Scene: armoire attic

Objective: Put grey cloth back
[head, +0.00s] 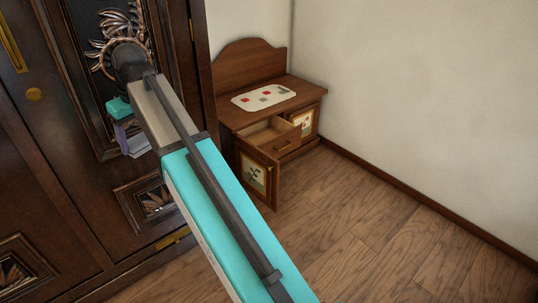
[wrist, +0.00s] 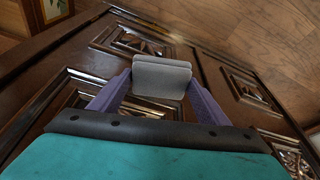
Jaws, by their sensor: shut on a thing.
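The grey cloth (wrist: 162,80) is a small folded pad held between the two purple fingers of my gripper (wrist: 158,92) in the wrist view. My gripper is shut on it, with the fingers along its left and right sides. In the head view my gripper (head: 128,138) is at the left, in front of the dark armoire (head: 95,190), and a pale bit of the cloth (head: 138,146) shows beside it. My arm partly hides the gripper and armoire there.
A low wooden cabinet (head: 235,113) stands against the back wall, with a drawer (head: 285,145) pulled out and its left door (head: 255,177) ajar. A pale patterned mat (head: 262,97) lies on its top. The wooden floor (head: 400,240) at the right is clear.

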